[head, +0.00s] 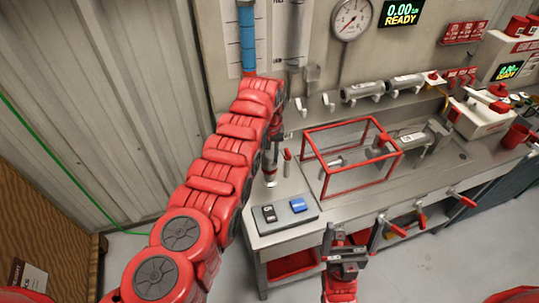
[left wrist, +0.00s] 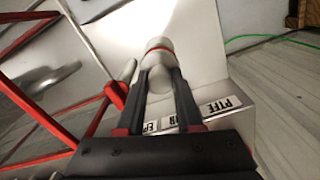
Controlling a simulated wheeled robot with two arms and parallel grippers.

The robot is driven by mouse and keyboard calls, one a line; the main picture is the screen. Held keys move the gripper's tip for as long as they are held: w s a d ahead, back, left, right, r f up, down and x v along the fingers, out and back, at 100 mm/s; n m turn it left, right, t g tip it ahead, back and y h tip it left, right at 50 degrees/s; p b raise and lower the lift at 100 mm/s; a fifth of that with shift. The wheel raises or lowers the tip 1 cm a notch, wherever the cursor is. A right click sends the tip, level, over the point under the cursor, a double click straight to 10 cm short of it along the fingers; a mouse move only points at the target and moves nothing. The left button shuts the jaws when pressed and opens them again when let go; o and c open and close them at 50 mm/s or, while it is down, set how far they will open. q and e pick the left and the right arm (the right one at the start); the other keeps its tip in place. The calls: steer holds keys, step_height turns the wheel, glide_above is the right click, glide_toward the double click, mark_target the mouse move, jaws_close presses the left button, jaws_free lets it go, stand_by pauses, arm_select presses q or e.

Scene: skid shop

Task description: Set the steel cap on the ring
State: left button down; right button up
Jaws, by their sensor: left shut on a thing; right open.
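My left gripper (head: 270,168) hangs over the left end of the steel bench. It is shut on a pale steel-coloured round piece, taken to be the steel cap (left wrist: 154,78), which shows between the fingertips in the left wrist view. A thin orange-red ring (left wrist: 159,50) runs around the pale body just beyond the fingertips. I cannot tell whether the ring belongs to the held piece or to a part under it. My right gripper (head: 348,243) is open and empty, low in front of the bench's front edge.
A red-framed cage (head: 352,180) stands on the bench right of my left gripper. A small tray (head: 285,228) with black and blue blocks lies at the front left corner. Labels reading PTFE (left wrist: 220,106) show below the held piece. Red-handled clamps (head: 464,200) stick out in front.

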arm_select(q)
steer(key=shift+f, duration=0.1)
stand_by(0.3)
steer(key=shift+f+b, duration=0.3)
steer(key=shift+b, duration=0.15)
steer(key=c, duration=0.5)
jaws_free()
steer(key=o, duration=0.5)
steer(key=shift+r, duration=0.1)
